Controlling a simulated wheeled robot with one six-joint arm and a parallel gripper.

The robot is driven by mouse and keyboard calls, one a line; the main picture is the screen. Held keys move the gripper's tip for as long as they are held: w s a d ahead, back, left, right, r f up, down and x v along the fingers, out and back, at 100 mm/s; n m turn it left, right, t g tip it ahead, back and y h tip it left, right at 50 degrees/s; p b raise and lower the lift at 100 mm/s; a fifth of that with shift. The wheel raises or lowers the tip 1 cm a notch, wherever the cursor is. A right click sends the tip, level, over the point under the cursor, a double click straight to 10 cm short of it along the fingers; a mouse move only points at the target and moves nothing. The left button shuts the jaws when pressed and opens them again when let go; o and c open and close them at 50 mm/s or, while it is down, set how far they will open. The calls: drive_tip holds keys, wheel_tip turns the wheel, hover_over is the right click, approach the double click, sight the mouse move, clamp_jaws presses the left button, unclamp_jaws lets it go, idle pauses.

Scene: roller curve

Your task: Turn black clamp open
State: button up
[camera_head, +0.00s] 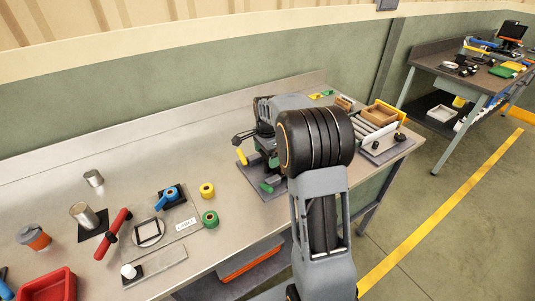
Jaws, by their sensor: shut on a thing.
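A fixture on a dark base plate (249,182) stands on the bench at the centre. It has a yellow handle (241,157), green parts (267,187) and a black clamp (242,138) reaching out to the left. My gripper (266,143) is at the fixture, just right of the clamp's outer end, and looks shut on the black clamp. The dark fingers and dark clamp blend together, so the exact contact is unclear. My arm's large joint hides the right side of the fixture.
A roller section (375,130) with a wooden box (380,114) stands to the right. The bench's back left is clear.

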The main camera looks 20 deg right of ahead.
drive_tip(key=o, duration=0.6)
drive_tip(key=shift+o, duration=0.2)
drive_tip(key=shift+r, duration=0.1)
wheel_tip(320, 180, up, 14)
idle(0.8)
